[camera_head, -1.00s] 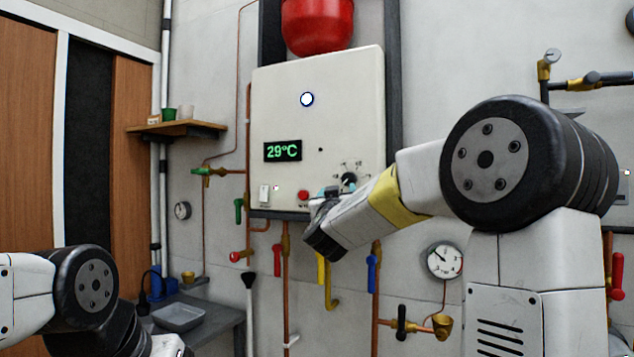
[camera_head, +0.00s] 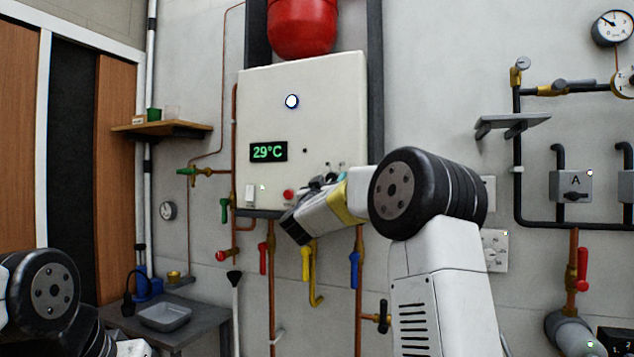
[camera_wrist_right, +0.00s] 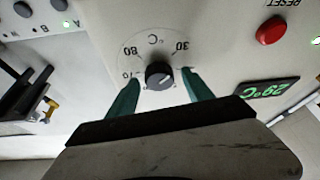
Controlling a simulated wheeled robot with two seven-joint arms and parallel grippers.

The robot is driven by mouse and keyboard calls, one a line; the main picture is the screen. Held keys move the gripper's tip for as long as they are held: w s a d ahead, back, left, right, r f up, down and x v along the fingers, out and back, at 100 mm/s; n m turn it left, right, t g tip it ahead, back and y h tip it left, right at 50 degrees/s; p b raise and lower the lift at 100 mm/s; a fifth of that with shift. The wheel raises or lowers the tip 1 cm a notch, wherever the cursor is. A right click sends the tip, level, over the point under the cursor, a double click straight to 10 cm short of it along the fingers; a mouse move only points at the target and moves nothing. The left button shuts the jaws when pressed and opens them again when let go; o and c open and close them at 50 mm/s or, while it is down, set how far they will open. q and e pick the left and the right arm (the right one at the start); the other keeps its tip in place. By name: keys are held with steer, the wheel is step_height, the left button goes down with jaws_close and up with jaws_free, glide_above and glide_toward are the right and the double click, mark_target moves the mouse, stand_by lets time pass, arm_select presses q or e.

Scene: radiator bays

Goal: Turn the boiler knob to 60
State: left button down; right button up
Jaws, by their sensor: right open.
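The boiler (camera_head: 345,100) is a cream box on the wall with a green display (camera_head: 268,152) reading 29°C. Its dark round knob (camera_wrist_right: 158,75) sits in a printed dial; 30, 80 and probably 70 are legible in the right wrist view. The knob's exact setting is too small to tell. My right gripper (camera_wrist_right: 160,76) is open, its two teal fingers on either side of the knob with a visible gap on each side. In the head view my right gripper (camera_head: 318,182) is at the boiler's lower right and the knob is hidden by my arm. My left gripper is out of view.
A red button (camera_wrist_right: 271,30) marked RESET is near the dial. Coloured valve handles, such as the yellow one (camera_head: 306,263) and blue one (camera_head: 354,269), hang below the boiler. A wooden shelf (camera_head: 165,129) and a grey tray (camera_head: 166,317) are at left.

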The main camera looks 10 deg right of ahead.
jaws_close()
steer(key=shift+m, duration=0.3)
